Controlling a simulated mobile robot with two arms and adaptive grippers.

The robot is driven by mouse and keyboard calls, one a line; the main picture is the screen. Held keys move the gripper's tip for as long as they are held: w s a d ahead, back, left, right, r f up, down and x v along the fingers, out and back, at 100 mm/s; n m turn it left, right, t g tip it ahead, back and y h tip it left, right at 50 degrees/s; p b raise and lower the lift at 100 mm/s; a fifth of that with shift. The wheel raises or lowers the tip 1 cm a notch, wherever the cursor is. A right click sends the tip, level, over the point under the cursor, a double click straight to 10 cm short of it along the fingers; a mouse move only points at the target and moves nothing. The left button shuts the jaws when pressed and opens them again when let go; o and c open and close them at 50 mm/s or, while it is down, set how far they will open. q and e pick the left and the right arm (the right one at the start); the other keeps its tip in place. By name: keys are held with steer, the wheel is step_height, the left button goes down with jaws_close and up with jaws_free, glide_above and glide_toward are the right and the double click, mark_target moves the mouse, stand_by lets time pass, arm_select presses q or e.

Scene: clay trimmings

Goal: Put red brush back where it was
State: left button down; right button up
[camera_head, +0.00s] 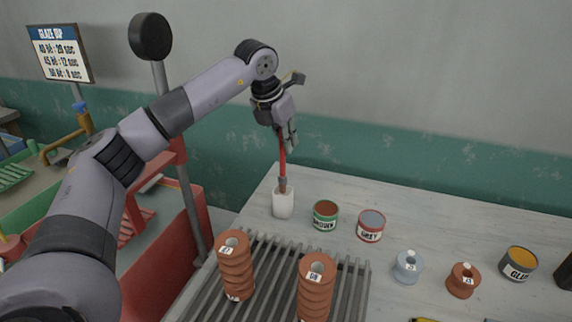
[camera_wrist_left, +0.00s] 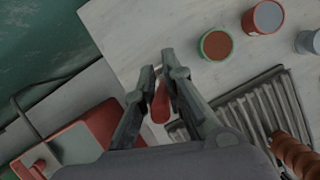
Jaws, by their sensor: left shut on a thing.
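My left gripper (camera_head: 289,135) is shut on the upper end of the red brush (camera_head: 282,163), which hangs upright with its handle up. The brush's lower end is at the mouth of a white cup (camera_head: 283,203) on the table; whether it rests inside or just above the rim I cannot tell. In the left wrist view, the red handle (camera_wrist_left: 160,103) lies between the two fingers of the gripper (camera_wrist_left: 162,82), and the cup is hidden. My right gripper is not in view.
A green-labelled can (camera_head: 325,216) and a red-labelled grey can (camera_head: 371,226) stand right of the cup. A slatted rack (camera_head: 270,262) with two stacks of brown ribbed pieces (camera_head: 236,265) is in front.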

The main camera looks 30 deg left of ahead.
mark_target(285, 160)
arm_select(q)
step_height(285, 160, down, 7)
steer(key=shift+r+p, duration=0.1)
steer(key=shift+p, duration=0.25)
steer(key=shift+f, duration=0.2)
steer(key=c, duration=1.7)
jaws_free()
steer(key=shift+r, duration=0.1)
